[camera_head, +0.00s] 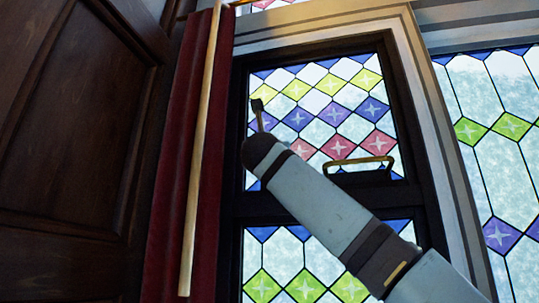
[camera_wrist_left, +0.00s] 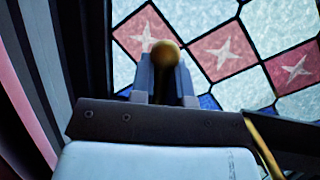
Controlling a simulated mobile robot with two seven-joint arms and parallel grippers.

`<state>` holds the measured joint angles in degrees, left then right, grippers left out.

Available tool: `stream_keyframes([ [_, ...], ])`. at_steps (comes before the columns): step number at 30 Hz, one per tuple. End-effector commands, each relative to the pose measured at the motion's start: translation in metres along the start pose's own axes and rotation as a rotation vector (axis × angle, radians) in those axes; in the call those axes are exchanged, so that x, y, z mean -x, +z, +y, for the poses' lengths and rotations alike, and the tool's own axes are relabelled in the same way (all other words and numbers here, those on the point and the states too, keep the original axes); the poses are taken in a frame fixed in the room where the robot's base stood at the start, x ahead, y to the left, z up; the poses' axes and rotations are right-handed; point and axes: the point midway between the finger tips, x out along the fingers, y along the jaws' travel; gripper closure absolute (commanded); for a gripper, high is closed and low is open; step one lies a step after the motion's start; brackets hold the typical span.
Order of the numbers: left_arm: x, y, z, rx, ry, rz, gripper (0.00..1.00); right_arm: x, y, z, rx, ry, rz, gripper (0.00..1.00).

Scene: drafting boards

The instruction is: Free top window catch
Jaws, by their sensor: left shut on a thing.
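The upper window sash (camera_head: 388,80) has a dark frame and leaded glass with coloured diamonds. One arm shows in the head view, entering from the lower right; its setting matches the left wrist view. Its dark rounded wrist (camera_head: 263,152) is before the sash's lower left. A small brass-coloured stem with a dark end (camera_head: 257,106) shows just above it. In the left wrist view my left gripper (camera_wrist_left: 166,64) is shut on a brass, round-ended piece (camera_wrist_left: 165,50), apparently the window catch. Its far end and mounting are hidden. My right gripper is out of view.
A brass bar handle (camera_head: 360,161) is on the sash's lower rail, right of the wrist. A long pale pole (camera_head: 203,120) stands upright before a red curtain (camera_head: 172,180). Dark wood panelling (camera_head: 70,130) fills the left. Another leaded window (camera_head: 490,150) is at right.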

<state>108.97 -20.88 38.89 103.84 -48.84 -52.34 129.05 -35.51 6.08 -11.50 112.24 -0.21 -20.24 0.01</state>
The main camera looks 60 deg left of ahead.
Motion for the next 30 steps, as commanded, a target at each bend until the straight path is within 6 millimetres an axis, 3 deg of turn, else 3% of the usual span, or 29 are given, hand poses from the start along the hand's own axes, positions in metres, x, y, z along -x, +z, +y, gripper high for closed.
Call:
stream_keyframes([
  [8,0.000,-0.005,0.000,0.000,0.001,0.008,1.00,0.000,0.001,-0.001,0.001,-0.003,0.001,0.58],
  [9,0.000,-0.005,0.000,0.000,0.001,0.008,0.82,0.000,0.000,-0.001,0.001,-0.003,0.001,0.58],
  [10,0.000,-0.005,0.000,0.000,0.001,0.007,0.75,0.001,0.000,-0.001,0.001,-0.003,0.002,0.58],
  [20,0.003,-0.002,0.000,0.000,0.000,0.003,0.75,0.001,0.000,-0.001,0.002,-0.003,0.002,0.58],
  [26,0.030,-0.004,0.000,0.002,-0.001,0.000,0.75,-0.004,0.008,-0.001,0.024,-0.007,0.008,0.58],
  [30,0.063,-0.007,0.000,-0.003,0.002,0.001,0.75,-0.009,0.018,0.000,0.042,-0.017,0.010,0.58],
])
